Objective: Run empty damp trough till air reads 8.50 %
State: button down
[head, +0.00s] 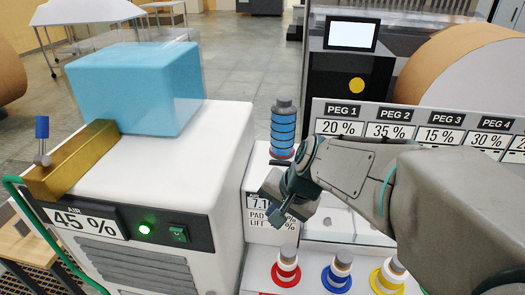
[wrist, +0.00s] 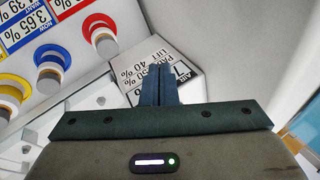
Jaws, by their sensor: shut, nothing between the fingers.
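No part is plainly labelled as the damp trough, so I cannot tell which it is. A small white cabinet (head: 252,176) carries a readout (head: 257,207) starting AIR 7.1, with PAD and LIFT lines; my gripper hides part of it. In the wrist view the readout (wrist: 158,72) is upside down and partly covered, with LIFT 40 %. My gripper (head: 274,213) is shut and empty in front of the readout. Its closed fingers (wrist: 158,86) point toward the cabinet face in the wrist view; contact is unclear.
Red (head: 286,273), blue (head: 337,277) and yellow (head: 388,279) ringed knobs stand below my arm.

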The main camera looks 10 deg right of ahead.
jog(key=w+d+r+m+t+p, duration=0.2)
jog(key=w+m+p, duration=0.1)
jog(key=w+m, duration=0.4)
jog(key=w+d+r+m+t+p, duration=0.2)
jog(key=w+r+m+p, duration=0.1)
jog(key=w+m, duration=0.5)
jog(key=w, duration=0.2)
jog(key=shift+w+d+m+y, duration=0.3)
jog(key=shift+w+d, duration=0.05)
jog(key=shift+d, duration=0.05)
notch_tip(320, 180, down, 9)
jog(key=b, duration=0.8)
jog(key=shift+r, duration=0.15)
dwell(0.5)
jog(key=shift+f+b, duration=0.4)
jog(key=shift+b, duration=0.25)
